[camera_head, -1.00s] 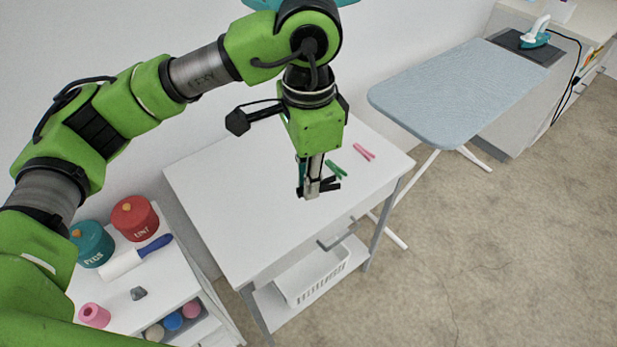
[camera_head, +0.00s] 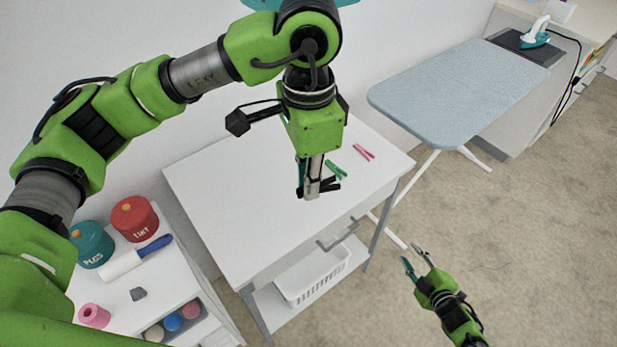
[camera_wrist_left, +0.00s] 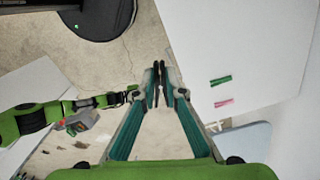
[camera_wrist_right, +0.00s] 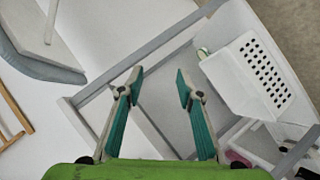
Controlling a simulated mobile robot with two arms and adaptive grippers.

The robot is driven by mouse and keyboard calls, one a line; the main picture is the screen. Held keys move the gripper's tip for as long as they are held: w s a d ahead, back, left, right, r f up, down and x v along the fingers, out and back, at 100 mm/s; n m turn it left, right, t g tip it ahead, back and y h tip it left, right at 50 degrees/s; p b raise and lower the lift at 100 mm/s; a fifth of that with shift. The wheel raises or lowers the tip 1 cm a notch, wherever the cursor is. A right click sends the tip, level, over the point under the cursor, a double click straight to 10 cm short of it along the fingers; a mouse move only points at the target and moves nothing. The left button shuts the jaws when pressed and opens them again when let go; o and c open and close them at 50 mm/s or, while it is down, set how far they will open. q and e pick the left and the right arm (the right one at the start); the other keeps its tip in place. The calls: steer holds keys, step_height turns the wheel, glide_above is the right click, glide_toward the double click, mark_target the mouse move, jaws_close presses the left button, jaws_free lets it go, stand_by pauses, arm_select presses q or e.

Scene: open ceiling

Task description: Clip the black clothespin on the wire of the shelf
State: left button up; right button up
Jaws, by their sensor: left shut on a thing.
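The black clothespin (camera_head: 325,185) is at the fingertips of my left gripper (camera_head: 309,193), which is shut on it and points down over the white table (camera_head: 235,215). In the left wrist view the clothespin (camera_wrist_left: 161,72) is a thin dark shape between the fingertips. A green clothespin (camera_head: 337,170) and a pink clothespin (camera_head: 364,152) lie on the table behind the gripper. My right gripper (camera_head: 417,259) is open and empty, over the floor to the right of the table. I cannot make out the shelf's wire in any view.
A white basket (camera_head: 312,275) sits on the table's lower level. An ironing board (camera_head: 455,90) with an iron (camera_head: 537,33) beyond it stands at the right. At the left, a low white unit holds a teal tin (camera_head: 92,247), a red tin (camera_head: 134,219) and a lint roller (camera_head: 135,258).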

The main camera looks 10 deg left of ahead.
steer(key=w+a+r+n+y, duration=0.35)
steer(key=r+n, duration=0.25)
steer(key=r, duration=0.4)
steer(key=w+a+r+n+g+y, duration=0.1)
steer(key=w+a+r+n+y, duration=0.25)
steer(key=r+n, duration=0.45)
steer(key=w+a+r+n+y, duration=0.2)
steer(key=w+r+n+y, duration=0.2)
steer(key=r, duration=0.8)
steer(key=s+a+r+n+g+y, duration=0.2)
steer(key=s+a+r+n+g, duration=0.1)
steer(key=a+r+n+g, duration=0.3)
steer(key=s+a+r+n+g+y, duration=0.1)
steer(key=s+a+r+n+g, duration=0.3)
steer(key=r+n, duration=0.3)
steer(key=s+r+n+g+h, duration=0.4)
steer(key=s+n+g+h, duration=0.25)
steer(key=s+n, duration=0.55)
steer(key=s+a+f+n, duration=0.1)
steer(key=a+f, duration=0.2)
steer(key=a, duration=0.4)
steer(key=shift+s+f+g+y, duration=0.15)
steer(key=shift+f+g+y, duration=0.05)
steer(key=shift+g+y, duration=0.2)
